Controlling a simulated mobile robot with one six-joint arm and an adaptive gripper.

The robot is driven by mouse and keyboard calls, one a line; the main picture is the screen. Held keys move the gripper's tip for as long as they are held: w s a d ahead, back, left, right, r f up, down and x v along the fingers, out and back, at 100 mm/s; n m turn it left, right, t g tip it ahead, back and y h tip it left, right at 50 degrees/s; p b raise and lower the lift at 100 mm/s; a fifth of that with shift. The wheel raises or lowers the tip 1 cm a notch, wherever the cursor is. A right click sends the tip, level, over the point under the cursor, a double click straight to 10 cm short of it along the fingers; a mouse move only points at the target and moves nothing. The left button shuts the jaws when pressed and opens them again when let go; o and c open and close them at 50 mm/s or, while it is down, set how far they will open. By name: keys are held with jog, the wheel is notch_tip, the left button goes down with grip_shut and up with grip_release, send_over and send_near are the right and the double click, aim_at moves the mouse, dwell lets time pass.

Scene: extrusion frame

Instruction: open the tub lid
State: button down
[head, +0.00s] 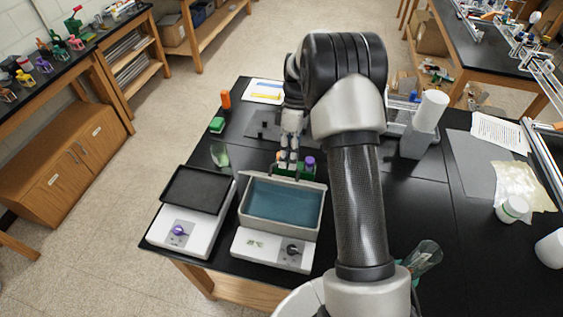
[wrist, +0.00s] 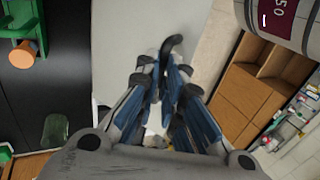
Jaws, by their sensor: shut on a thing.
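The tub (head: 240,214) is a grey box with a pale rim, on a white base with a dark knob at the front of the bench. A blue-teal surface (head: 283,202) fills its top; I cannot tell if this is a clear lid or the inside. My gripper (head: 285,168) points down at the tub's far edge, shut on a dark bar that looks like the lid's handle. In the wrist view my gripper (wrist: 165,75) has its blue-padded fingers close together around a black curved piece (wrist: 171,45). A plain grey surface (wrist: 120,40) lies beyond; the grip itself is partly hidden.
A white hotplate with a dark tray (head: 196,190) stands left of the tub. A green rack with a purple-capped item (head: 310,163) sits just behind it. A glass beaker (head: 219,155) and an orange-capped item (head: 226,100) are at the left bench edge. My arm covers the bench right of the tub.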

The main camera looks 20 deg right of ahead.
jog(key=shift+w+d+f+p, duration=0.1)
jog(key=shift+w+d+p, duration=0.45)
jog(key=shift+w+d, duration=0.8)
jog(key=shift+a, duration=0.1)
jog(key=c, duration=1.7)
grip_release()
jog(key=shift+w+f, duration=0.1)
jog(key=shift+w, duration=0.15)
jog(key=shift+v, duration=6.2)
jog(key=shift+a, duration=0.15)
